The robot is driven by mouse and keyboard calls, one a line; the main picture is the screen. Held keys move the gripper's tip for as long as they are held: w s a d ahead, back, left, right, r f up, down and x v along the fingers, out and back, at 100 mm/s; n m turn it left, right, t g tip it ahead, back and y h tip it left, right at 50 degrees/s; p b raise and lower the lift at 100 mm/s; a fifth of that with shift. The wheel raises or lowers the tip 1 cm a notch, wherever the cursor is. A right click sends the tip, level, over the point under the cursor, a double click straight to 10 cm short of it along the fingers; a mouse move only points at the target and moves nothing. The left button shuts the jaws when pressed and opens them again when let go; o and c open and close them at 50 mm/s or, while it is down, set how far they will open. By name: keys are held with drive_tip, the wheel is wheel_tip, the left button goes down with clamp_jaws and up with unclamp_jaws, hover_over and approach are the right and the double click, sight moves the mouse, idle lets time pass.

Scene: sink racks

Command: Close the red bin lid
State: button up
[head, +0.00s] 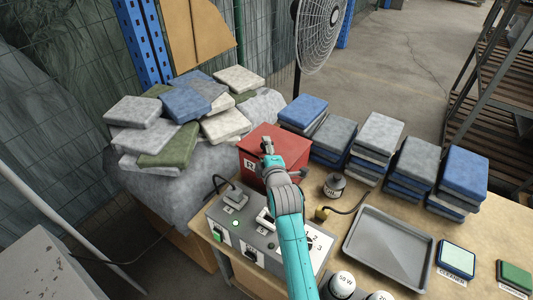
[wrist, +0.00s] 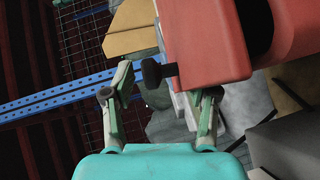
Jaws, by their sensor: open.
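The red bin (head: 256,150) stands at the back left of the bench, with a white label on its front. My gripper (head: 267,148) is in front of it and hides part of it. In the wrist view a red panel (wrist: 208,40), which looks like the lid, carries a black knob (wrist: 154,72). A dark gap separates it from another red part of the bin (wrist: 296,30), so the lid looks partly open. My gripper (wrist: 165,88) is open, and the knob appears between its fingertips in the picture. I cannot tell whether a finger touches the bin.
A grey control box (head: 262,235) with cables lies below my arm. More pads (head: 180,145) are heaped at left.

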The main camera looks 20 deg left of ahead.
drive_tip(key=v, duration=1.2)
idle(0.3)
